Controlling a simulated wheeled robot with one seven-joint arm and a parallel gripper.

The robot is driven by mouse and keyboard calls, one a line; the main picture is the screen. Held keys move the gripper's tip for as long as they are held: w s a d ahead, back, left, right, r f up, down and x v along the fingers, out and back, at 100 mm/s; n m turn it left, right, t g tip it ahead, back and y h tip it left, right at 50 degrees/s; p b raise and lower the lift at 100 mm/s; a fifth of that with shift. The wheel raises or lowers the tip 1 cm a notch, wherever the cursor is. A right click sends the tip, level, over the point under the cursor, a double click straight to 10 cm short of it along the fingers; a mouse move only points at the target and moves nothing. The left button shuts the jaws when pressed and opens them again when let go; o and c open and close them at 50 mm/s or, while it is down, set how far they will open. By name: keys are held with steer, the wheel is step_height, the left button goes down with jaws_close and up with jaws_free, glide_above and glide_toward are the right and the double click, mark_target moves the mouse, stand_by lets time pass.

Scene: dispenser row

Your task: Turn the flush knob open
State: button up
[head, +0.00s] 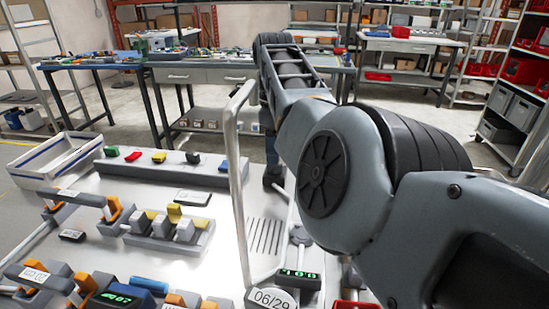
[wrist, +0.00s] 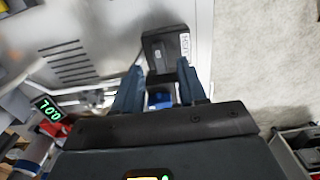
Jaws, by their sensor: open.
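In the wrist view, a dark block (wrist: 168,32) with a white label stands on the pale panel. The label appears upside down and seems to read FLUSH. My gripper (wrist: 159,65) is open, its two blue-grey fingers pointing at the block with a gap between them. A small blue part (wrist: 160,98) shows between the fingers near their base; I cannot tell whether it is the knob. No contact between fingers and block is clear. In the head view, my gripper (head: 271,158) is small and partly hidden near the upright frame, and the knob cannot be made out.
A pale metal frame (head: 237,190) stands upright left of my arm. Vent slots (head: 265,237) and a green display (head: 298,274) lie in front. Several switches and a yellow-topped block (head: 173,228) fill the left of the panel. A white tray (head: 70,158) sits behind.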

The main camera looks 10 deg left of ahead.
mark_target(275, 167)
steer(key=shift+f, duration=1.8)
jaws_close()
